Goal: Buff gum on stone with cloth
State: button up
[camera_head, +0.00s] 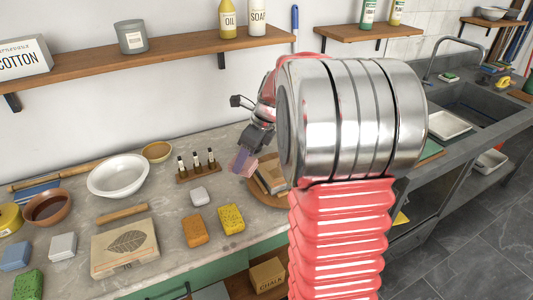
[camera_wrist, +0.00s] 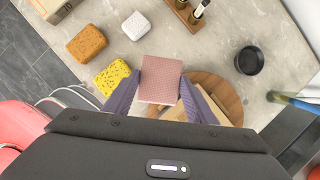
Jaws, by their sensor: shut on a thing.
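My gripper (camera_head: 243,158) is over the back right of the counter, mostly hidden by my arm in the head view. In the wrist view, my gripper (camera_wrist: 162,84) is shut on a folded pink cloth (camera_wrist: 160,79), with purple fingers on either side of it. The cloth (camera_head: 237,166) is only partly visible in the head view. The pale stone (camera_head: 125,254) with a dark leaf print lies at the front left of the counter, well away from the cloth. Only a corner of the stone (camera_wrist: 45,5) shows in the wrist view.
A round wooden board (camera_wrist: 218,90) lies below my gripper. An orange sponge (camera_head: 195,231), a yellow sponge (camera_head: 231,219) and a white block (camera_head: 200,195) lie between gripper and stone. A rack of small bottles (camera_head: 197,174) and a white bowl (camera_head: 118,176) stand behind.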

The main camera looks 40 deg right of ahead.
jog(key=s+d+r+m+h, duration=0.1)
jog(key=s+d+m+h, duration=0.2)
jog(key=d+m, duration=0.2)
jog(key=shift+s+d+r+m, duration=0.25)
jog(key=shift+s+r+m, duration=0.1)
jog(key=shift+m, duration=1.35)
jog(key=shift+f, duration=0.2)
